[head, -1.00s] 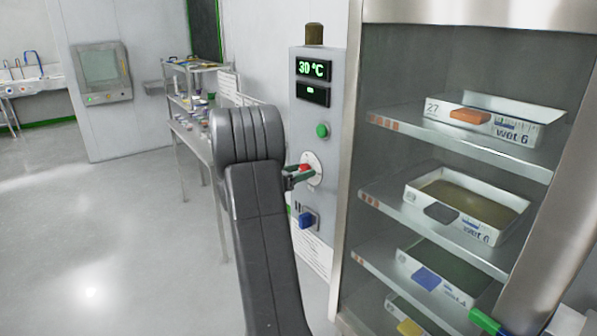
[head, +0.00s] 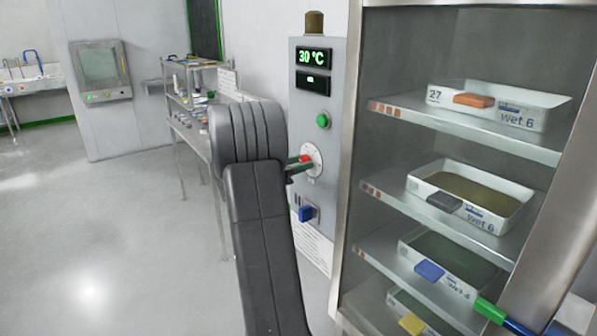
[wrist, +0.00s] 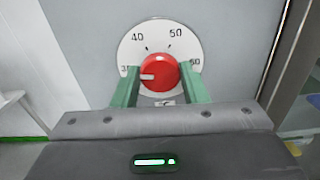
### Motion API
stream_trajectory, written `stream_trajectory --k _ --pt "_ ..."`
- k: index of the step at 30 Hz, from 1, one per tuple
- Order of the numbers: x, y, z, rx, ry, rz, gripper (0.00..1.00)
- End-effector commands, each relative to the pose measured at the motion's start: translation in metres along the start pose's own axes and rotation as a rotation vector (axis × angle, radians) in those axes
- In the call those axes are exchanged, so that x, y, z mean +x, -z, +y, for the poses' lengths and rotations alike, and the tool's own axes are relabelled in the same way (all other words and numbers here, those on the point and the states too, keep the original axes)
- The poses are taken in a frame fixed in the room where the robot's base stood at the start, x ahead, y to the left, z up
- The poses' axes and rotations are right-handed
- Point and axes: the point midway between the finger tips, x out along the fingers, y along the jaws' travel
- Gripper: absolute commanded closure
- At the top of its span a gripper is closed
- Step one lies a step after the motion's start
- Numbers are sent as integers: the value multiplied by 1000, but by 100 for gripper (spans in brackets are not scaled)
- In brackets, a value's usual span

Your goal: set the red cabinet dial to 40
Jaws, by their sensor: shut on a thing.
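The red dial (wrist: 158,73) sits on a white round scale plate (wrist: 158,37) marked 30, 40, 50 and 60. Its white pointer line points left, at about 30. My gripper (wrist: 157,70) has its green fingers on either side of the dial and is shut on it. In the head view the dial (head: 305,159) is partly hidden by my gripper (head: 297,164). The display (head: 314,57) above reads 30 °C.
A green button (head: 323,121) is above the dial and a blue switch (head: 306,213) below it. To the right, the cabinet shelves (head: 470,129) hold several labelled trays. A steel rack (head: 181,103) stands behind my arm. Open floor lies to the left.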

Motion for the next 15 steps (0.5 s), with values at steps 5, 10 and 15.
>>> stream_trajectory --k 5,10,15 --pt "0 8 0 162 -1 -2 83" --pt "0 8 -1 324 0 -2 83" --pt "0 8 -1 482 -1 -2 83"
